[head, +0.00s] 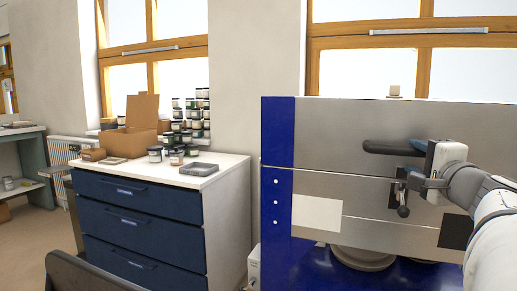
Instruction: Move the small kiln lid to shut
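The kiln has a brushed-steel front (375,212) with a blue left edge (279,180), at the right of the head view. Its lid (335,130) appears as the upper steel panel, above a thin seam line. I cannot tell from this angle whether the lid is fully down. A dark bar handle (385,147) sticks out from the lid. My gripper (424,160) is at the right end of the handle, coming from the right. Its fingertips are not clear, so I cannot tell if it grips the handle. A dark latch (403,196) hangs just below.
A blue drawer cabinet (145,225) with a pale top stands left of the kiln. It holds a cardboard box (136,130), several stacked jars (190,120) and a grey flat case (198,169). A dark edge (95,275) shows at the bottom left. Open floor lies farther left.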

